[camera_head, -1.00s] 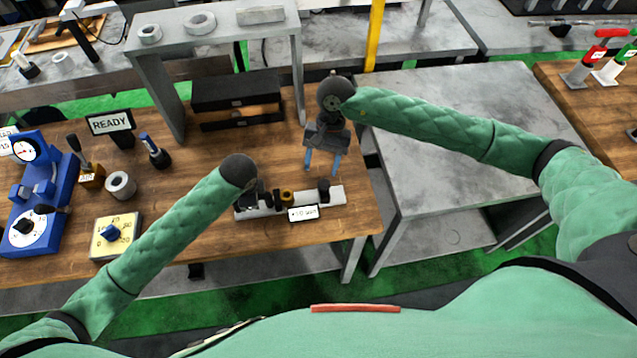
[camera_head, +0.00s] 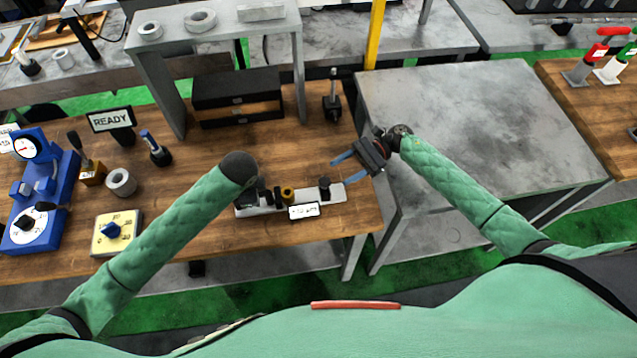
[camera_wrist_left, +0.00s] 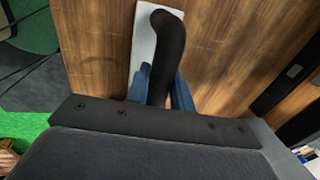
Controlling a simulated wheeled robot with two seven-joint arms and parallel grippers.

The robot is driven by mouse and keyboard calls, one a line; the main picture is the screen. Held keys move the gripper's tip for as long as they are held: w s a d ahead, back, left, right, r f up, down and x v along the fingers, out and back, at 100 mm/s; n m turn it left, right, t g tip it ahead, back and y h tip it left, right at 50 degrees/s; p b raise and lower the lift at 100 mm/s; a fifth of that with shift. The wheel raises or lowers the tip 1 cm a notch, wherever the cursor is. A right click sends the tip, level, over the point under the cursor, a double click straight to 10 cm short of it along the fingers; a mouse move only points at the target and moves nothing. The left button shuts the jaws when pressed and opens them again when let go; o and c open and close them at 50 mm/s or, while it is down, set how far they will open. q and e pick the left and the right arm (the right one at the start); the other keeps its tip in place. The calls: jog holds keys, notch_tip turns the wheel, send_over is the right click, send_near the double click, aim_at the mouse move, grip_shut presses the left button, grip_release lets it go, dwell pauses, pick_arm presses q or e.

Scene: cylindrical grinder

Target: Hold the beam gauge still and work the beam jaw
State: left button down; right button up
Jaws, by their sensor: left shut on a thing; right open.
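The beam gauge (camera_head: 335,192) is a pale flat bar on the wooden bench, with a white label (camera_head: 303,211) at its front. A brass-coloured part (camera_head: 287,193) and a black knob (camera_head: 324,186) stand on it. In the left wrist view my left gripper (camera_wrist_left: 160,85) has blue fingers shut on a black curved handle (camera_wrist_left: 168,40) above the pale bar. My right gripper (camera_head: 342,171) is open and empty, just right of the bar's right end, its blue fingers pointing left.
A black drawer box (camera_head: 238,97) sits under a grey shelf. A yellow dial block (camera_head: 117,233), a metal ring (camera_head: 121,182) and a blue gauge stand (camera_head: 40,195) are at left. The grey table (camera_head: 470,120) is clear.

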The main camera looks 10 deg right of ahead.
aim_at(325, 187)
jog(key=d+f+m+t+y, duration=0.2)
jog(key=d, duration=0.1)
jog(key=shift+d, duration=0.1)
jog(key=a, duration=0.4)
jog(key=s+a, duration=0.1)
jog(key=a, duration=0.2)
jog(key=s+a, duration=0.1)
jog(key=a, duration=0.3)
jog(key=shift+s+a, duration=0.2)
jog(key=shift+a, duration=0.1)
jog(key=shift+c, duration=0.2)
jog(key=c, duration=0.7)
